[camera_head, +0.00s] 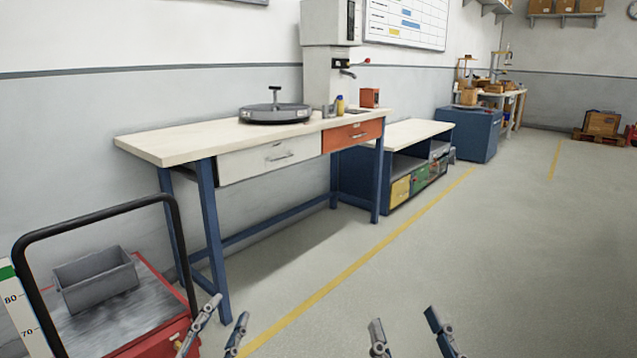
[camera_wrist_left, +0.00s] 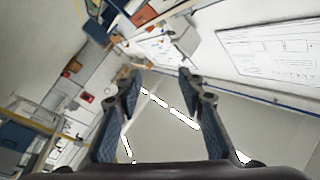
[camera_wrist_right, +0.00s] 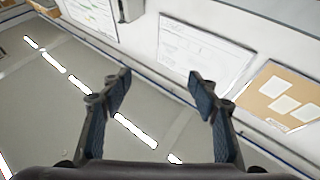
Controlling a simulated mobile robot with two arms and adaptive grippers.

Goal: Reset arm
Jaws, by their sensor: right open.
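My left gripper (camera_head: 222,318) is at the bottom edge of the head view, left of centre, just right of the red cart. Its two fingers are spread apart with nothing between them; they also show open in the left wrist view (camera_wrist_left: 158,88). My right gripper (camera_head: 405,328) is at the bottom of the head view, right of centre, over bare floor. Its fingers are apart and empty, as the right wrist view (camera_wrist_right: 160,95) also shows. Most of both arms is out of the head view.
A red cart (camera_head: 150,345) with a grey bin (camera_head: 95,280) and black handle stands at lower left. A workbench (camera_head: 180,142) with blue legs carries a round grey device (camera_head: 275,113). A low shelf (camera_head: 405,132) and blue cabinet (camera_head: 470,135) stand beyond. Floor at right is clear.

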